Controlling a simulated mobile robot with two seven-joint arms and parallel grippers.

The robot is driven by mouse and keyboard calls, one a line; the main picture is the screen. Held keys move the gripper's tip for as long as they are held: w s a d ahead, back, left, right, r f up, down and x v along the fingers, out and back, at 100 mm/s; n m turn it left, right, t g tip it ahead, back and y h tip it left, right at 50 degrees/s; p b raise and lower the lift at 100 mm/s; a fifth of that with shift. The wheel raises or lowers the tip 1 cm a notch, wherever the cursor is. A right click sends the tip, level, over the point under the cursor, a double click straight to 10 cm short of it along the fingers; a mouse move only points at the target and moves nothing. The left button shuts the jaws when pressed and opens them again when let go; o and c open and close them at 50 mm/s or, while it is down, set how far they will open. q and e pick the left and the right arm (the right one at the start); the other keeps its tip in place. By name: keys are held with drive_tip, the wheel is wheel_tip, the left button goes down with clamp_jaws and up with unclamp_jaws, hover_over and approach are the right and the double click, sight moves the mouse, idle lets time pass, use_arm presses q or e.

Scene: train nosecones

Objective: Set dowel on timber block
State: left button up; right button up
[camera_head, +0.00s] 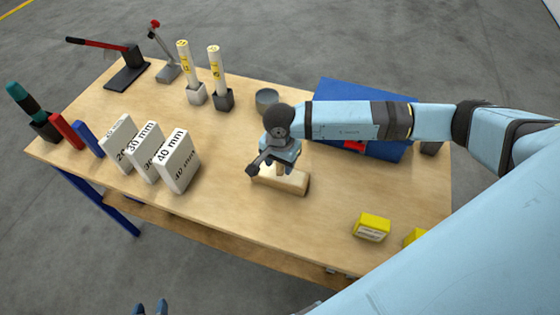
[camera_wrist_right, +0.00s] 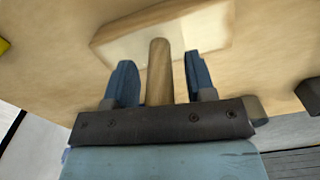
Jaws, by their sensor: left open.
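The timber block (camera_head: 294,184) is a pale wooden bar lying on the table; it also shows in the right wrist view (camera_wrist_right: 205,30). The dowel (camera_wrist_right: 160,75) is a short brown wooden rod, its far end against the block's broad face; in the head view my right gripper partly hides it. It looks upright on the block. My right gripper (camera_wrist_right: 162,75) is open around the dowel, with a gap between the rod and each blue finger. My left gripper (camera_head: 150,308) is open and empty at the bottom edge of the head view, in front of the table.
White size blocks (camera_head: 177,162) stand to the left of the timber block. A yellow box (camera_head: 372,226) lies at the front right. The table between is clear.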

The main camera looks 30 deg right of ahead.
drive_tip(key=shift+r, duration=0.1)
drive_tip(key=shift+r, duration=0.25)
wheel_tip(320, 180, up, 10)
drive_tip(key=shift+r+b, duration=0.2)
drive_tip(key=shift+b, duration=0.95)
drive_tip(key=shift+r, duration=0.65)
drive_tip(key=shift+f, duration=0.1)
